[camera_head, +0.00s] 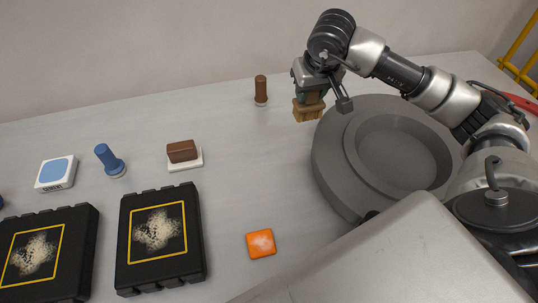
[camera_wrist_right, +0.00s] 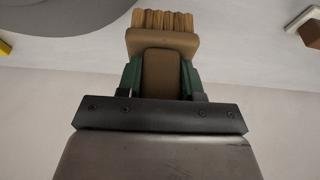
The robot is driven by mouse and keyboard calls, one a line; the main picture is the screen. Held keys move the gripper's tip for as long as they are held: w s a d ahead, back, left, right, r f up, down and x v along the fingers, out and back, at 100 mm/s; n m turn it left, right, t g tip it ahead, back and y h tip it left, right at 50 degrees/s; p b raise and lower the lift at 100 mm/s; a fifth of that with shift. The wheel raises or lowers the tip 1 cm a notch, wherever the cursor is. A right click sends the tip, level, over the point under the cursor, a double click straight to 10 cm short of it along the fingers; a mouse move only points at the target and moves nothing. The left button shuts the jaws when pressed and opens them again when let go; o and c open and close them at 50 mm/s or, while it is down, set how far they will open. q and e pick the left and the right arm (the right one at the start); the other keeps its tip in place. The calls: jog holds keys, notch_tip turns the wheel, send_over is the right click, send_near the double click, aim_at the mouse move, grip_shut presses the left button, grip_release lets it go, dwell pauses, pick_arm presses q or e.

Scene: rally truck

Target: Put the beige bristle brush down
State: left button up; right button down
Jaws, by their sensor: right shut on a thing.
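My right gripper (camera_head: 322,92) is shut on the beige bristle brush (camera_head: 308,109), just left of a big grey round basin at the back right of the table. The brush's bristles point down, and I cannot tell whether they touch the table. In the right wrist view, the green fingers of the right gripper (camera_wrist_right: 163,82) clasp the brown handle of the brush (camera_wrist_right: 162,42), and its beige bristles show beyond them. My left gripper is not in view.
The grey basin (camera_head: 335,165) fills the right. A brown-handled tool (camera_head: 261,90), a brown block on a white base (camera_head: 182,152), a blue-handled tool (camera_head: 109,160), a blue-topped white box (camera_head: 56,173), black cases (camera_head: 128,250) and an orange pad (camera_head: 261,243) lie left. The table's middle is clear.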

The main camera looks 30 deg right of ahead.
jog(key=shift+w+d+r+b, duration=0.1)
jog(key=shift+w+d+b, duration=0.1)
jog(key=shift+d+b, duration=0.25)
jog(key=shift+w+d+r+b, duration=0.1)
jog(key=shift+w+d+b, duration=0.15)
jog(key=shift+d, duration=0.35)
jog(key=shift+w+r, duration=0.1)
jog(key=w+a+f, duration=0.1)
jog(key=a+f, duration=0.2)
jog(key=w+a+f+p, duration=0.1)
jog(key=a+f, duration=0.3)
jog(key=w+a+f+p, duration=0.1)
jog(key=a+f, duration=0.2)
jog(key=shift+w+a+f, duration=0.25)
jog(key=shift+w+a, duration=0.05)
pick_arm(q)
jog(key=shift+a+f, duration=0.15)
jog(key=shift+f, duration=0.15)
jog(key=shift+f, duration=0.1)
pick_arm(e)
jog(key=shift+f, duration=0.15)
jog(key=c, duration=0.7)
grip_release()
jog(key=shift+c, duration=0.2)
